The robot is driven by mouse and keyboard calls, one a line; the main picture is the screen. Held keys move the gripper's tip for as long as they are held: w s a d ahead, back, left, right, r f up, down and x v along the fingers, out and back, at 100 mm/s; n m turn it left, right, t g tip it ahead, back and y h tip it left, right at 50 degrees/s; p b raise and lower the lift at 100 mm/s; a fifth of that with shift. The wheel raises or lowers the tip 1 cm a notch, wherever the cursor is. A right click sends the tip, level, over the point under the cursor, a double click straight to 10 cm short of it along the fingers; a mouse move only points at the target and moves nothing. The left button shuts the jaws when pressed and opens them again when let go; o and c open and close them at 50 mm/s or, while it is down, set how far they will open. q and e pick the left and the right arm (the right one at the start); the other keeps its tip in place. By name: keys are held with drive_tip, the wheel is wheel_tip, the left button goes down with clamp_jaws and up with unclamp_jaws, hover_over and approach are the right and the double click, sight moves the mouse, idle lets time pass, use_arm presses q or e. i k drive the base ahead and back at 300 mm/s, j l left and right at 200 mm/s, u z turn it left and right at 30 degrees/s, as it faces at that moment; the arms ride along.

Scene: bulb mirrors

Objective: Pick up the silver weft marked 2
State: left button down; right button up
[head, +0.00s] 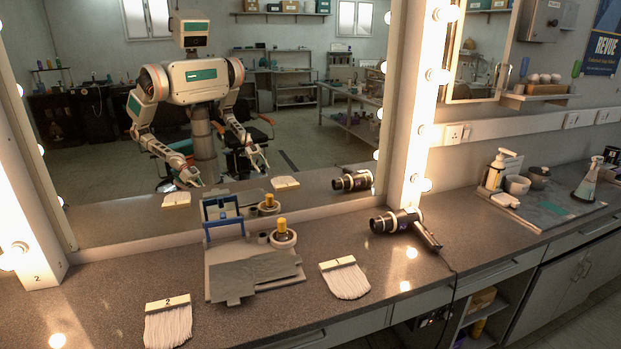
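The weft marked 2 (168,325) lies flat at the front left of the counter. It has a cream header strip with a dark "2" and pale, silvery white strands fanning toward the front edge. A similar weft marked 1 (345,280) lies further right, its header toward the back left. Both lie apart from other things, with nothing on them. Neither of my grippers shows directly. My reflection (195,80) stands in the mirror with both arms lowered; the hands there are too small to read clearly.
Between the wefts is a tray (215,250) with grey cloth (262,274), a blue frame (224,230) and a yellow-topped pot (283,236). A hair dryer (400,222) with a cord lies right of it. The mirror (130,215), edged with lit bulbs, stands behind. Speckled counter is bare around both wefts.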

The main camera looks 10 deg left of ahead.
sight(168, 323)
drive_tip(key=u, duration=1.35)
